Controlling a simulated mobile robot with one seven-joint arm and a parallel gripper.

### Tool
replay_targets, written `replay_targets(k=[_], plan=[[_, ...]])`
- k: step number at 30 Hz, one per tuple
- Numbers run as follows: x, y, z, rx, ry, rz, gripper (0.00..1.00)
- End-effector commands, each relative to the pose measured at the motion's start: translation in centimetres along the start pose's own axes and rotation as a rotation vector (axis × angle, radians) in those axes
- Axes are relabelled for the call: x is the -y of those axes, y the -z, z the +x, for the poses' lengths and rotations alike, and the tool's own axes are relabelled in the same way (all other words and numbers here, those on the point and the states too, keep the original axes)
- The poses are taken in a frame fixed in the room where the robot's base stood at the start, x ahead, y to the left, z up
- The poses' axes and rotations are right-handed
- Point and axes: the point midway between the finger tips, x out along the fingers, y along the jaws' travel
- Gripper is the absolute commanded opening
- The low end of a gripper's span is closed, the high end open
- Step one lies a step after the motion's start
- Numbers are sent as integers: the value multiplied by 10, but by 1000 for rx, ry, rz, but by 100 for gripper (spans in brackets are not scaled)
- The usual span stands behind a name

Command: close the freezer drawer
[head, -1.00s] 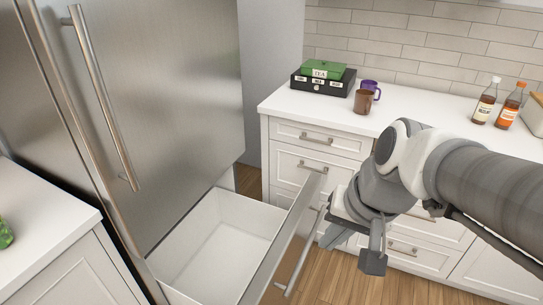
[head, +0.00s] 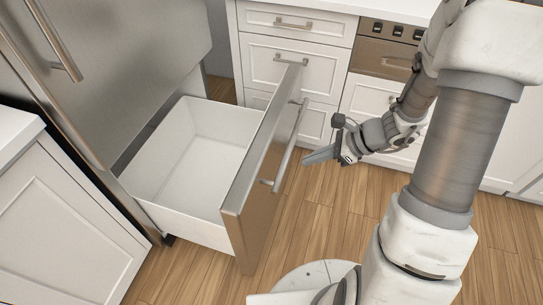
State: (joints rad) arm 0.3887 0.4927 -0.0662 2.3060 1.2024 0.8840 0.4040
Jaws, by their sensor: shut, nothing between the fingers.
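The freezer drawer (head: 255,195) is pulled far out from the bottom of the steel fridge (head: 130,65). Its white bin (head: 205,165) looks empty. Its steel front carries a long bar handle (head: 288,150) on the outer side. My gripper (head: 308,158) is shut and empty, just to the right of the handle in the picture. A small gap shows between the fingertips and the handle, though its depth is hard to tell.
White cabinets with drawers (head: 292,60) stand behind the freezer drawer, beside an oven (head: 385,48). A white cabinet (head: 65,215) is at the left. Open wooden floor (head: 325,215) lies in front of the drawer.

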Motion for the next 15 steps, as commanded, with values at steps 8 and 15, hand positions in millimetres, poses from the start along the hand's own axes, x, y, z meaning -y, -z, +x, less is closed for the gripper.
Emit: replay_targets(k=[8,15], plan=[[3,12,22,9,10,57,0],[2,13,72,9,7,54,0]])
